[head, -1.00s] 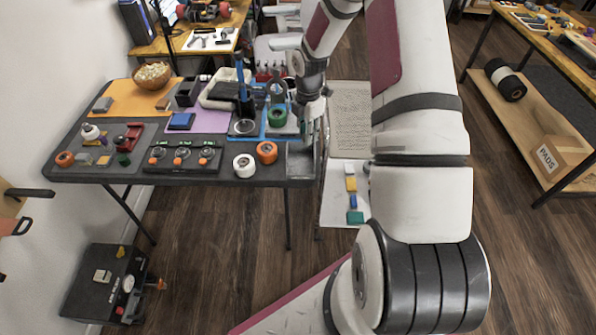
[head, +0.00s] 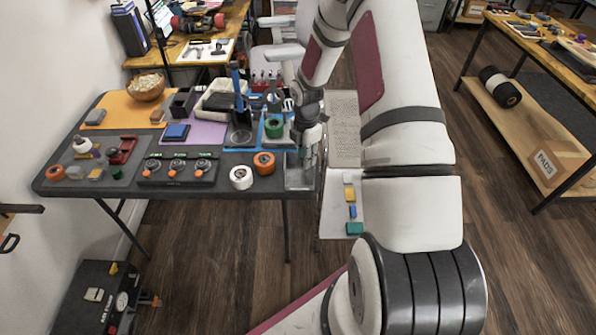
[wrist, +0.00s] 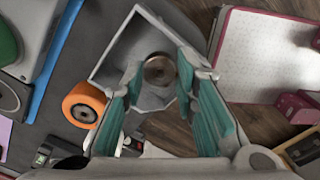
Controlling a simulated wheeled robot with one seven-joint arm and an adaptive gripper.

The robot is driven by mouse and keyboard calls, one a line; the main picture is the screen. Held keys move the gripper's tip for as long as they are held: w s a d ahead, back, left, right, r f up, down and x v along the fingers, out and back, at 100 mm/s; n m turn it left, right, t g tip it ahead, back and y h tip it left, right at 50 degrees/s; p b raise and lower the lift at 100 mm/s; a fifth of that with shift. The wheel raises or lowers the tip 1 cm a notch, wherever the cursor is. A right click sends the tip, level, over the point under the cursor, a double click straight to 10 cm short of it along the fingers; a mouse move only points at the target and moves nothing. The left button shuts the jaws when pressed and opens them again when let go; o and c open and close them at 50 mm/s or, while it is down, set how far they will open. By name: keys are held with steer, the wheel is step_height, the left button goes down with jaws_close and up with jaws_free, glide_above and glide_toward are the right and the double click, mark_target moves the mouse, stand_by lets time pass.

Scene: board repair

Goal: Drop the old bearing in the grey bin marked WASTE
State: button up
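The grey bin (head: 299,179) is at the front right corner of the dark table. Its open top shows in the wrist view (wrist: 112,72); I cannot read a WASTE mark on it. The old bearing (wrist: 159,69), a small round metal ring, appears inside the bin in the wrist view, beyond my fingertips. My gripper (wrist: 158,78) is over the bin, its teal fingers apart, with a visible gap between them and the bearing. In the head view my gripper (head: 309,155) is right at the bin and the bearing is hidden.
An orange wheel (head: 264,163) and a white wheel (head: 241,178) stand just left of the bin. A green roll (head: 274,126) is behind. A dotted white board (head: 344,130) lies to the right. Open floor is in front of the table.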

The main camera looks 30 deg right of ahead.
steer(key=o, duration=0.5)
steer(key=shift+c, duration=0.2)
steer(key=shift+r, duration=0.1)
step_height(320, 180, up, 12)
stand_by(0.4)
